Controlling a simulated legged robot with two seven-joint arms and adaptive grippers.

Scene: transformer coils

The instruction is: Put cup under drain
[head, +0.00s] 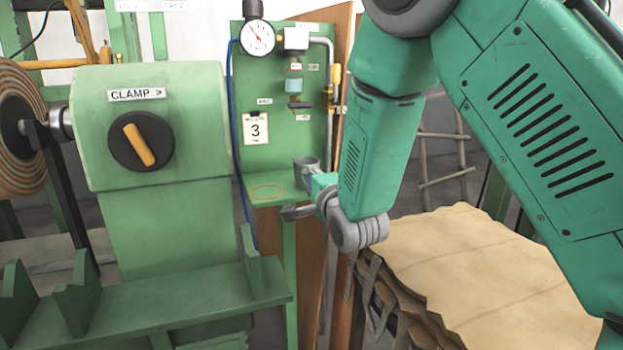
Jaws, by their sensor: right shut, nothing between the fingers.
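A dark grey cup (305,167) stands upright toward the right side of a small green shelf (253,184), its lower part partly hidden by my right gripper. An orange ring (268,192) is marked on the shelf left of the cup. Above the shelf, a drain assembly with a bluish bowl and a small dark outlet or lever (298,104) is fixed to the green panel. My right gripper (296,212) is shut and empty, in front of the shelf, just below and in front of the cup in the picture. My left gripper is not in view.
A green machine with a CLAMP knob (141,141) stands at left, with a green rail (170,300) in front. A gauge (257,38) and card marked 3 (255,128) are on the panel. A cloth-covered surface (490,270) lies at lower right.

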